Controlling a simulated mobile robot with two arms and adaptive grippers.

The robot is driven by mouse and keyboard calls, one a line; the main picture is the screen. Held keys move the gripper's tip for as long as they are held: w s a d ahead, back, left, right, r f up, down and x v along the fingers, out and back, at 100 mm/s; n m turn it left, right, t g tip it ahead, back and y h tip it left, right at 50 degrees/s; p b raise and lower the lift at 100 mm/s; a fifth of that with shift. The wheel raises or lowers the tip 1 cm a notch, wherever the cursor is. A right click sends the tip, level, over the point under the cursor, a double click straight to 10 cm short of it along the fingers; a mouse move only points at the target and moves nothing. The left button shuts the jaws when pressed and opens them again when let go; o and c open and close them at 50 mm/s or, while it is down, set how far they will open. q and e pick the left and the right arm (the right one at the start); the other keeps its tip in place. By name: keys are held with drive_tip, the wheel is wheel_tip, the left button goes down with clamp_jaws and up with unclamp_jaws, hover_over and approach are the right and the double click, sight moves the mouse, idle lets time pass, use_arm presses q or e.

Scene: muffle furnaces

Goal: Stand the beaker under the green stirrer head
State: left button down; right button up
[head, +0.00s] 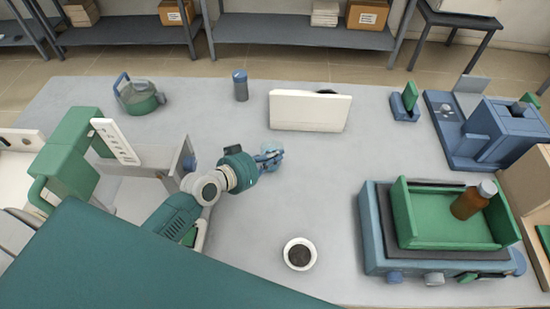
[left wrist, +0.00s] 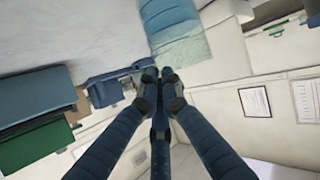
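The beaker (head: 268,147) is a small, clear bluish vessel at the tip of my left gripper (head: 270,157), over the middle of the grey table. In the left wrist view the beaker (left wrist: 180,48) shows as a see-through teal shape at the fingertips. My left gripper's fingers (left wrist: 160,74) come together there and look shut on its wall. Its base is hard to see, so I cannot tell whether it touches the table. A green machine head (head: 72,155) stands at the left, probably the stirrer head; what lies under it is partly hidden. My right gripper is out of view.
A white panel (head: 309,110) stands behind the beaker. A white cup with dark contents (head: 299,254) sits in front. A green-and-clear kettle (head: 138,96) and a blue jar (head: 240,85) are at the back. A green tray (head: 445,231) with a brown bottle (head: 474,200) is right.

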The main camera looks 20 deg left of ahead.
use_arm(q)
drive_tip(key=shift+f, duration=0.95)
drive_tip(key=c, duration=1.9)
unclamp_jaws()
drive_tip(key=shift+c, duration=0.2)
